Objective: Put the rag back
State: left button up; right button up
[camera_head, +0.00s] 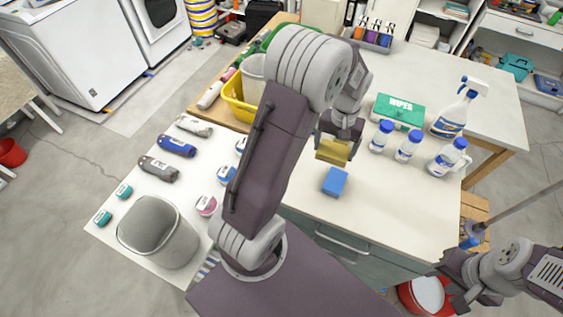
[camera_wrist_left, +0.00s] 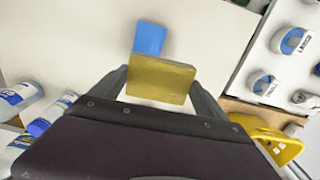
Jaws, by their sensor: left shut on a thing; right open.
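A yellow flat block (camera_head: 332,151), which looks like the folded rag, is in my left gripper (camera_head: 339,137). The gripper is shut on it, and it appears held above the white worktop (camera_head: 390,220). The left wrist view shows the yellow rag (camera_wrist_left: 160,79) between the two fingers. A blue block (camera_head: 335,181), like a sponge or second folded cloth, lies on the worktop just in front of it; it also shows in the left wrist view (camera_wrist_left: 149,38). My right gripper (camera_head: 462,292) is open and empty at the lower right, away from the worktop.
Several white bottles with blue caps (camera_head: 407,146), a spray bottle (camera_head: 455,110) and a green wipes box (camera_head: 399,110) stand to the right. A yellow basket (camera_head: 238,104) is behind my left arm. A grey bin (camera_head: 158,232) stands left. The worktop's front right is clear.

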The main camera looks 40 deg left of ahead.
pick_arm(q)
jog(key=shift+w+d+f+b, duration=0.1)
jog(key=shift+w+f+b, duration=0.1)
jog(key=shift+w+b, duration=0.1)
jog(key=shift+w+d+r, duration=0.1)
jog(key=shift+d+r, duration=0.05)
jog(key=shift+d, duration=1.1)
jog(key=s+a+f, duration=0.2)
jog(key=a, duration=0.1)
jog(key=s+a+f, duration=0.2)
jog(key=a, duration=0.2)
jog(key=s+a+f, duration=0.1)
jog(key=a+f, duration=0.2)
jog(key=a, duration=0.1)
jog(key=shift+s, duration=0.4)
notch_tip(320, 180, down, 4)
jog(key=shift+r, duration=0.15)
jog(key=shift+w+f, duration=0.1)
jog(key=shift+f, duration=0.15)
pick_arm(e)
jog(key=shift+w+d+f, duration=0.1)
jog(key=shift+d+f, duration=0.5)
jog(key=shift+f, duration=0.2)
